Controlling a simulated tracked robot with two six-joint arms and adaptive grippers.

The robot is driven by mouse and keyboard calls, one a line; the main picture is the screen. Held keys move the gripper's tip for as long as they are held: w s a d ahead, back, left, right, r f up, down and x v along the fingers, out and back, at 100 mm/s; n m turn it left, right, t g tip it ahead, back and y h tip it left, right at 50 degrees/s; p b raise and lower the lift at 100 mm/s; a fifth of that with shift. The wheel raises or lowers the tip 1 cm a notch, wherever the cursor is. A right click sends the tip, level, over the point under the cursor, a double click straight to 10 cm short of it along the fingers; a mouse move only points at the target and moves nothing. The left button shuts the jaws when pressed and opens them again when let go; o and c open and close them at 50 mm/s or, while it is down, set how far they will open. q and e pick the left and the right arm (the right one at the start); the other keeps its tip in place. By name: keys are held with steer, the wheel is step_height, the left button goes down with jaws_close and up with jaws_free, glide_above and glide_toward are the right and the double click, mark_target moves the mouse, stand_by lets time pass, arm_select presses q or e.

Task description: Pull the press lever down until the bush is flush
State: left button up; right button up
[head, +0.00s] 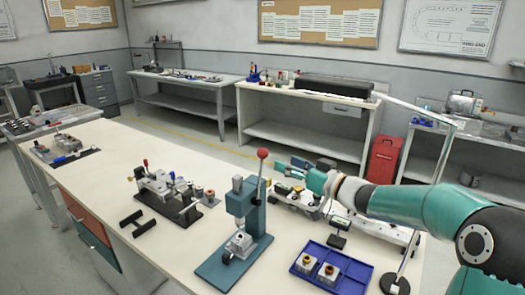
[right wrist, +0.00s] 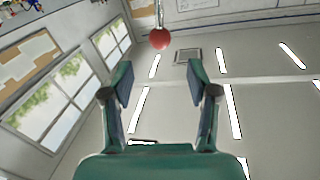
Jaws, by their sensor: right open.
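The teal press (head: 236,205) stands on its base plate on the bench. Its lever (head: 260,180) is upright, topped by a red knob (head: 263,153). A metal workpiece (head: 240,243) sits under the press head; the bush's seating is too small to make out. My right gripper (head: 284,167) is open and empty, just right of the knob in the head view. In the right wrist view the red knob (right wrist: 160,38) lies beyond the open fingertips (right wrist: 160,90), roughly centred between them, not touching. My left gripper is out of view.
A blue tray (head: 345,284) with two blocks holding brass-coloured parts (head: 308,262) lies right of the press. A fixture on a black plate (head: 168,190) and a black handle-like part (head: 138,222) lie left of it. More fixtures (head: 300,197) stand behind, under my right arm.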

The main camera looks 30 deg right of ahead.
mark_target(267, 154)
steer(key=w, duration=0.3)
steer(key=w+a+p, duration=0.1)
steer(key=w, duration=0.2)
steer(key=w+a+p, duration=0.1)
steer(key=w, duration=0.3)
jaws_close()
